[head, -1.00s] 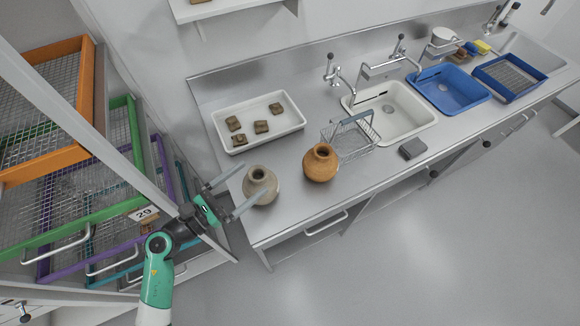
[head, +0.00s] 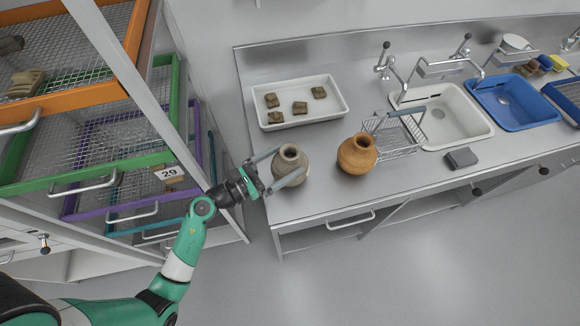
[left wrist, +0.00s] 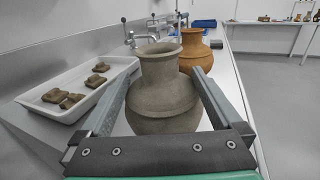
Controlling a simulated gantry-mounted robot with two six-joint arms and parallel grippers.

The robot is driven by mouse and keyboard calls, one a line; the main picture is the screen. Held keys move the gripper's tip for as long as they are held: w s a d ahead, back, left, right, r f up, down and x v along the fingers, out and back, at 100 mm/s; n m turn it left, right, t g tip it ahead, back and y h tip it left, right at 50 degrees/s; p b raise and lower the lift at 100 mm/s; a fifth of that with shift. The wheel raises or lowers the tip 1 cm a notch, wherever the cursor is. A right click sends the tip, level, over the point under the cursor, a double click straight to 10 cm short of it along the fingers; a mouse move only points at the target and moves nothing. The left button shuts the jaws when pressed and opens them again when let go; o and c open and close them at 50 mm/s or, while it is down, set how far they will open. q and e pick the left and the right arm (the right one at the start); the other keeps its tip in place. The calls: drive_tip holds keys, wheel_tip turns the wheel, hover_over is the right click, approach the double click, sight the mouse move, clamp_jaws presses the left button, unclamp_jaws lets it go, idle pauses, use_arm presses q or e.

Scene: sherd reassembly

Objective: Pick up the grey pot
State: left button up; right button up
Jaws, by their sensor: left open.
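The grey pot (head: 289,164) stands upright on the steel counter at its left end. In the left wrist view the grey pot (left wrist: 162,92) fills the middle. My left gripper (head: 289,166) is open, with one finger on each side of the pot's body. In the left wrist view the left gripper (left wrist: 160,95) has its fingers pointing forward along both sides of the pot. I cannot tell whether either finger touches it. My right gripper is not in view.
An orange pot (head: 357,154) stands close to the right of the grey pot. A white tray (head: 341,112) with several sherds lies behind. A wire basket (head: 398,140) and a white sink (head: 452,120) are further right. The rack of mesh drawers (head: 110,165) is left of the counter.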

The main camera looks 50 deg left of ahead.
use_arm(q)
drive_tip(key=w, duration=0.5)
drive_tip(key=shift+d+r+b, duration=0.15)
drive_tip(key=shift+d+b, duration=0.2)
drive_tip(key=shift+b, duration=0.05)
clamp_jaws()
